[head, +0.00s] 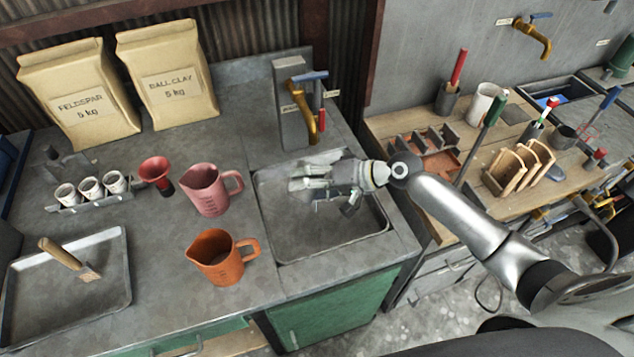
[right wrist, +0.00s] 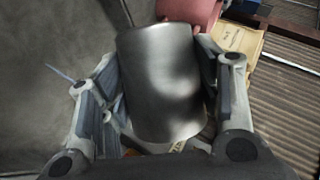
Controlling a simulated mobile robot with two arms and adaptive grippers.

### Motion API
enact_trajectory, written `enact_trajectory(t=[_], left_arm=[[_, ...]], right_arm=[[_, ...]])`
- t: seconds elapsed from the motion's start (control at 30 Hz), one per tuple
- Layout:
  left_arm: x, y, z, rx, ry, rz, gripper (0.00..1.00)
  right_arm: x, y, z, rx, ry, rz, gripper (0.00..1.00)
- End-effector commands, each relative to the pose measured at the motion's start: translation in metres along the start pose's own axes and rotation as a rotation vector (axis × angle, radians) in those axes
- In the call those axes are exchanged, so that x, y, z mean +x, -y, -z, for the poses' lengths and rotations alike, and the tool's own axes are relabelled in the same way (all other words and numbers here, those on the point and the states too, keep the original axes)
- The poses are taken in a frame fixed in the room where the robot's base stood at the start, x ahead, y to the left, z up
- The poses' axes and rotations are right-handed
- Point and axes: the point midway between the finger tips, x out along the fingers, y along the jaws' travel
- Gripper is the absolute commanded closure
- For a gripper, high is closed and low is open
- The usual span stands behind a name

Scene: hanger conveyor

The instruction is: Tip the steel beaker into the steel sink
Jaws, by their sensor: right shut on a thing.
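The steel sink (head: 305,238) is set into the grey counter, and its basin looks empty. My right gripper (head: 305,182) is over the sink, reaching in from the right. It is shut on the steel beaker (right wrist: 160,85), which fills the space between the two fingers in the right wrist view. In the head view the beaker is hard to tell from the gripper; it seems to lie on its side, but its mouth and contents are hidden. I cannot tell whether anything is pouring. My left gripper is not in view.
A brass tap (head: 310,122) stands behind the sink. A pink jug (head: 208,192) and an orange jug (head: 220,262) stand left of it. A red funnel (head: 156,170), several small cups (head: 90,187) and a tray (head: 112,295) are farther left. A wooden bench (head: 395,125) with tools is at right.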

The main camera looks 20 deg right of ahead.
Motion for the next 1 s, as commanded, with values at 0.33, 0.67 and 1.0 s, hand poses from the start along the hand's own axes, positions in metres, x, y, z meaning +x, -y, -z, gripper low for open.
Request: enact_trajectory(t=[0.33,0.67,1.0], left_arm=[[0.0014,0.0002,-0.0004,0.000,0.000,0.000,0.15],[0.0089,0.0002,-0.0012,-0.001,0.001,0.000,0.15],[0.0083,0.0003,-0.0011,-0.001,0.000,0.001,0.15]], right_arm=[[0.0003,-0.0002,0.0004,0.009,0.003,0.005,0.72],[0.0008,-0.0024,0.0017,0.087,0.038,0.037,0.72],[0.0004,-0.0017,0.0015,0.089,0.040,0.038,0.72]])
